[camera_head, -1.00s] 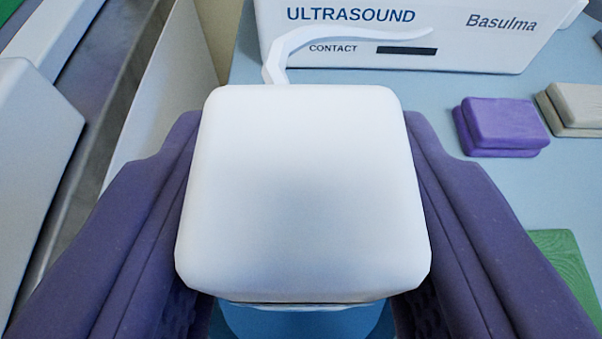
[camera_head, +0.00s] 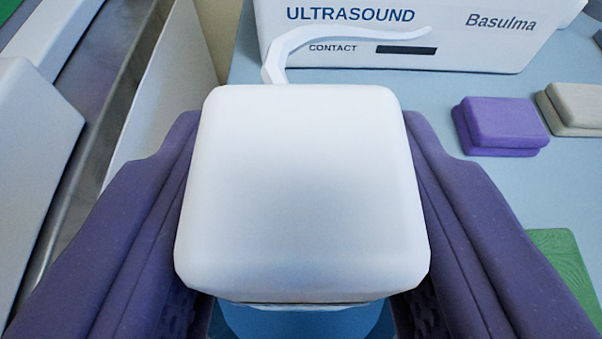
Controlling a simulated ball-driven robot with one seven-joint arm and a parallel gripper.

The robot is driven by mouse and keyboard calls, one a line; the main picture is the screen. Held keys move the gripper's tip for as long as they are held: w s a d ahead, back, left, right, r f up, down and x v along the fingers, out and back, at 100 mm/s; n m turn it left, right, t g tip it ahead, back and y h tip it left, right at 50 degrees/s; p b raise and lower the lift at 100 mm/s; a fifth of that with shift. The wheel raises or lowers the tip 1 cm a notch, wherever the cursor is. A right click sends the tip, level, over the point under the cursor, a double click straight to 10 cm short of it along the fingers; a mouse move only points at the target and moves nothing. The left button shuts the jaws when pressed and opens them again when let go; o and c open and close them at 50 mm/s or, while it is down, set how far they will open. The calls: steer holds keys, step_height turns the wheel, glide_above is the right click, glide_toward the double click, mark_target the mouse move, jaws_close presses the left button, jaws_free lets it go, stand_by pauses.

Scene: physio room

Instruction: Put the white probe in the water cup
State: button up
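The white probe (camera_head: 302,190) is a large rounded white block in the middle of the view. My gripper (camera_head: 303,215) has its two purple fingers against the probe's left and right sides and is shut on it. A white cable (camera_head: 300,42) runs from behind the probe up across the front of the ultrasound machine. Below the probe's near edge a blue surface (camera_head: 300,322) shows between the fingers; I cannot tell whether it is part of the water cup. The probe hides most of what lies under it.
The white ultrasound machine (camera_head: 470,52) stands at the back on a light blue tabletop (camera_head: 465,185). On the right lie a purple block (camera_head: 502,122), a beige block (camera_head: 578,105) and a green mat (camera_head: 562,262). A pale panel and grey rail (camera_head: 92,120) are at the left.

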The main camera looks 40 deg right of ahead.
steer(key=shift+f+b, duration=0.3)
steer(key=shift+f, duration=0.1)
stand_by(0.6)
steer(key=o, duration=1.2)
steer(key=shift+o, duration=0.2)
steer(key=p+v, duration=0.2)
steer(key=v, duration=0.4)
steer(key=shift+s+a+r+p, duration=0.15)
steer(key=shift+a+p, duration=0.1)
steer(key=shift+p, duration=0.05)
steer(key=shift+s+a+r, duration=0.15)
steer(key=shift+s+a, duration=0.15)
steer(key=shift+s, duration=0.25)
steer(key=shift+w, duration=0.1)
